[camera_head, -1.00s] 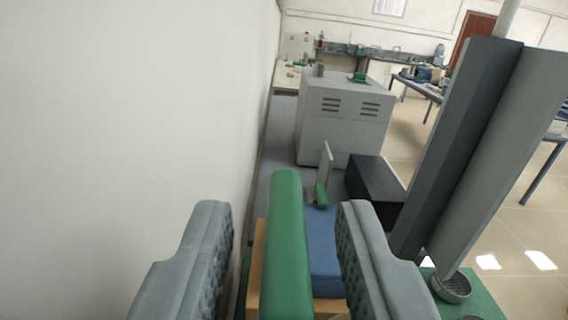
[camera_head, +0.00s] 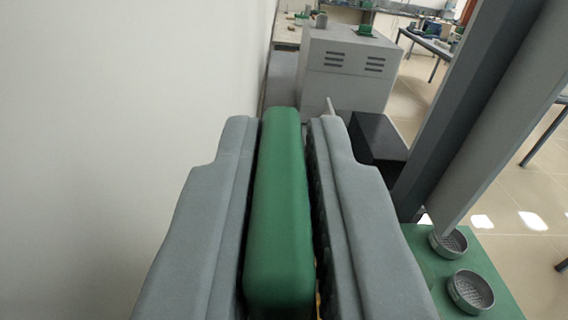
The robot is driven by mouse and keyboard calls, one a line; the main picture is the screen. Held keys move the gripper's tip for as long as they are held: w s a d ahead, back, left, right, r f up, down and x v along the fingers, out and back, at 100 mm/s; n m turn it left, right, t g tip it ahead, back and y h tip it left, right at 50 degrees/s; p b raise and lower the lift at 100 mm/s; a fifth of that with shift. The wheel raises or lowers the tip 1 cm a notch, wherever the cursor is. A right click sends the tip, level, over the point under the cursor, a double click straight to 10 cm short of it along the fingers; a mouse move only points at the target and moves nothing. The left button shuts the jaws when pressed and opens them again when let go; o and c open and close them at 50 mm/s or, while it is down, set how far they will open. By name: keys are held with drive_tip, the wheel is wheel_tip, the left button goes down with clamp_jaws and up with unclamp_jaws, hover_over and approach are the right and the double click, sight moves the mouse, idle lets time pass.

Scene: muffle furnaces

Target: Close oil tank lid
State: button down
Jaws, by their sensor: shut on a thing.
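A long green bar with rounded edges (camera_head: 278,215) runs up the middle of the picture. My gripper (camera_head: 285,125) is shut on it, with one grey finger on the left side and one on the right. The bar's far end shows a little beyond the fingertips. What the bar is fixed to is hidden behind the fingers, so I cannot tell for sure that it is the handle of the oil tank lid, or whether the lid stands open or closed.
A plain wall (camera_head: 120,140) stands close on the left. Ahead are a grey vented cabinet (camera_head: 343,75) and a low black box (camera_head: 378,138). A grey column (camera_head: 480,110) rises at the right, near a green surface (camera_head: 425,245) with round metal cups (camera_head: 470,291). Tiled floor is open beyond.

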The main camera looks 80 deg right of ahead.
drive_tip(key=shift+s+d, duration=0.1)
drive_tip(key=shift+s, duration=0.1)
drive_tip(key=s+d+f+m, duration=0.2)
drive_tip(key=s+m, duration=0.5)
drive_tip(key=s, duration=0.1)
drive_tip(key=shift+d+f, duration=0.25)
drive_tip(key=shift+d, duration=0.15)
idle(0.4)
drive_tip(key=c, duration=1.5)
unclamp_jaws()
wheel_tip(320, 180, up, 10)
